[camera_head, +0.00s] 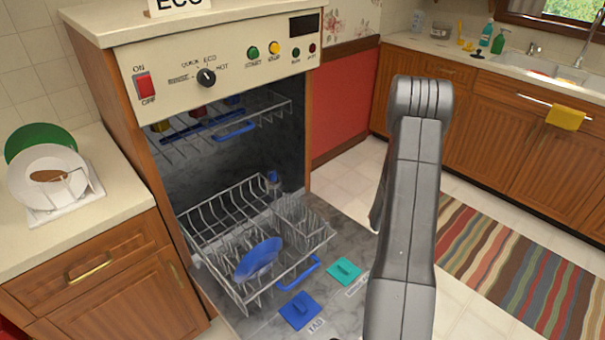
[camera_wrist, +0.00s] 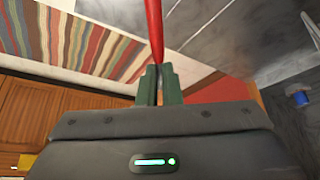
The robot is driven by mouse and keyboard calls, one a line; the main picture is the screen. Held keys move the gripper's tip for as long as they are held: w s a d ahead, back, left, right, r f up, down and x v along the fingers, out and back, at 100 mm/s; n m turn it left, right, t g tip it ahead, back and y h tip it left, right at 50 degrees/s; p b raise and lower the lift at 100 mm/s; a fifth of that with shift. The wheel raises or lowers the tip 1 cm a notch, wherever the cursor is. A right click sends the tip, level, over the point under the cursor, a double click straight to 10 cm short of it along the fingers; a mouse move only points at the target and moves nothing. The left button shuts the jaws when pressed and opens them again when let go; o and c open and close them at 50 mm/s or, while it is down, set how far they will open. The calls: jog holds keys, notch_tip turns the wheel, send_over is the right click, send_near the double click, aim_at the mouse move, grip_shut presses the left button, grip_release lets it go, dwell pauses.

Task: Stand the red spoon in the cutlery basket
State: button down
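The red spoon (camera_wrist: 154,28) shows in the wrist view as a red shaft running up from between my gripper's fingers to the top edge; its far end is out of frame. My gripper (camera_wrist: 158,72) is shut on it. In the head view, my gripper and the spoon are hidden behind my grey arm. The cutlery basket (camera_head: 300,222) is a wire basket at the right of the pulled-out lower dishwasher rack (camera_head: 213,208). I cannot tell the gap between spoon and basket.
A blue plate (camera_head: 258,258) leans in the lower rack. The dishwasher door lies open with a blue tab (camera_head: 300,310) and a teal tab (camera_head: 344,271) on it. Plates (camera_head: 48,178) stand on the left counter. A striped rug (camera_head: 520,270) lies on the floor at right.

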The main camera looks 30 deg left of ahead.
jog(key=a+r+n+t+y+b, duration=0.4)
jog(key=a+r+y, duration=0.45)
jog(key=a, duration=0.75)
jog(key=s+a+r+n+g+y, duration=0.4)
jog(key=s+a+r+n+y, duration=0.25)
jog(key=s+a+r, duration=0.5)
notch_tip(320, 180, down, 12)
jog(key=w+b, duration=0.1)
jog(key=b, duration=0.9)
jog(key=shift+w+a+r+b, duration=0.15)
jog(key=shift+b, duration=0.25)
jog(key=c, duration=1.5)
grip_release()
jog(key=shift+c, duration=0.2)
